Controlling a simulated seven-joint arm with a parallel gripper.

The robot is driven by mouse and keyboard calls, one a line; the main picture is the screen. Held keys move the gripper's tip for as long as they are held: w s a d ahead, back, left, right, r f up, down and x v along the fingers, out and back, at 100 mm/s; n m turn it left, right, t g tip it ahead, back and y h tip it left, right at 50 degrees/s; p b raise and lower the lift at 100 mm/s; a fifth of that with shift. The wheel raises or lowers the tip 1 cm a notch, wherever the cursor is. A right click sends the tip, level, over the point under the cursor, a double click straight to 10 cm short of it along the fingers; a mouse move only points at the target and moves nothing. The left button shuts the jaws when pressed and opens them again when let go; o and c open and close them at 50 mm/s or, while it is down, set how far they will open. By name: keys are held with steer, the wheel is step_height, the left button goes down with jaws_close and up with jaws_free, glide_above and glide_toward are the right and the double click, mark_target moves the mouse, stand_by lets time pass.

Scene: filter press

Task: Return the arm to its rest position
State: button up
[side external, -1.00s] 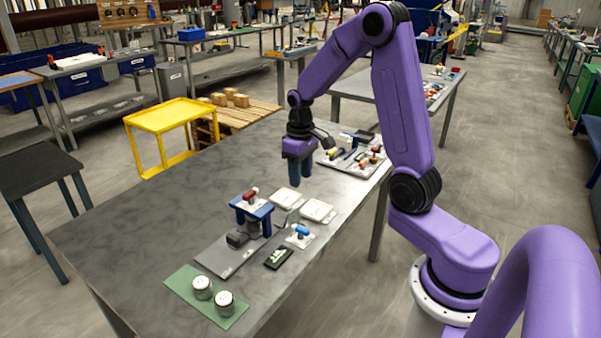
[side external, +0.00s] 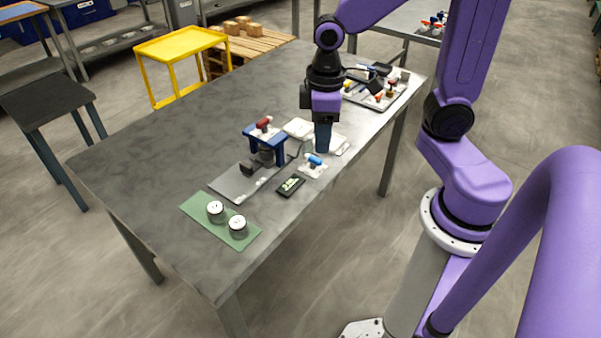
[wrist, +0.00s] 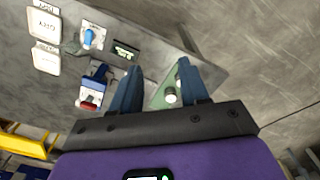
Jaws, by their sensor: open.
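My gripper (side external: 323,137) points down above the table's right front edge in the side view, close to the white pads and the blue-handled part. In the wrist view the two fingers of my gripper (wrist: 165,92) stand well apart with nothing between them. The blue press stand (side external: 265,143) with a red handle (side external: 264,122) is left of my gripper and apart from it. The blue-handled part (side external: 313,160) sits on a small white plate just below the fingertips in the picture. My fingers partly hide the white pads (side external: 298,128).
Two white-topped jars (side external: 216,208) stand on a green mat (side external: 197,208) at the table's near end. A black display (side external: 290,185) lies near the front edge. A tray of small parts (side external: 358,100) is at the far right. The table's left half is bare.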

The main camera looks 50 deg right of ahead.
steer(key=s+a+r+n, duration=0.1)
steer(key=s+n, duration=0.4)
steer(key=s, duration=0.8)
steer(key=shift+s+a+r, duration=0.15)
steer(key=shift+s+a, duration=0.2)
steer(key=shift+s, duration=0.05)
stand_by(1.7)
